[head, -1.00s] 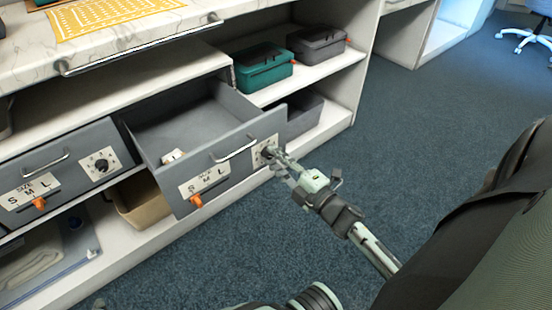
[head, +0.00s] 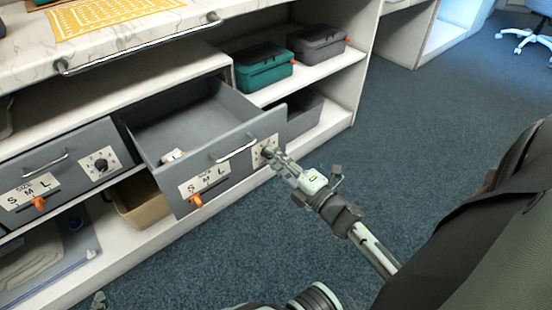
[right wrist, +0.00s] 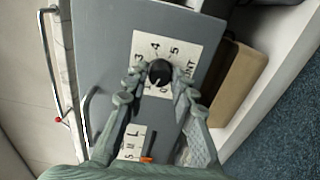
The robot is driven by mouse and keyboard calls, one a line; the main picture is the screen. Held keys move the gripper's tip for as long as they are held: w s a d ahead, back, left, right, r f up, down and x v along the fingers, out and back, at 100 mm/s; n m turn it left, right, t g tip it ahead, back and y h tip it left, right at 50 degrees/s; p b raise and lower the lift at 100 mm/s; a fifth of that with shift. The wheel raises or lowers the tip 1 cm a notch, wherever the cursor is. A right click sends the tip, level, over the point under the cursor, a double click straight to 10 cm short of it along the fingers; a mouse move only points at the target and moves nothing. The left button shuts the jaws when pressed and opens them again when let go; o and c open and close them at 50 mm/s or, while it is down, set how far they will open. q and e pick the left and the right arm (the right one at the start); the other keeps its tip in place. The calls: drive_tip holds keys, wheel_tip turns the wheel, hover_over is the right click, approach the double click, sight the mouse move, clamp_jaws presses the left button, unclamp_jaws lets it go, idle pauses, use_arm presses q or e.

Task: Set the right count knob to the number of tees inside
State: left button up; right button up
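The right drawer (head: 158,179) is pulled out, with a small white and tan item (head: 173,155) inside near the front. I cannot tell how many tees it is. The right count knob (right wrist: 159,72) is round and black on a white plate (right wrist: 170,50) with numbers around it. Its pointer direction is unclear. My right gripper (head: 274,160) is at this knob. A small grey tip at the bottom left, possibly my left gripper (head: 99,299), barely shows.
The left drawer (head: 55,170) is shut and has its own count knob (head: 101,165). Orange size sliders (head: 195,201) sit on both fronts. A teal box (head: 263,67) and a grey box (head: 317,44) stand on the shelf.

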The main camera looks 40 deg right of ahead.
drive_tip(key=o, duration=0.3)
drive_tip(key=shift+o, duration=0.2)
drive_tip(key=s, duration=1.2)
drive_tip(key=shift+d, duration=0.45)
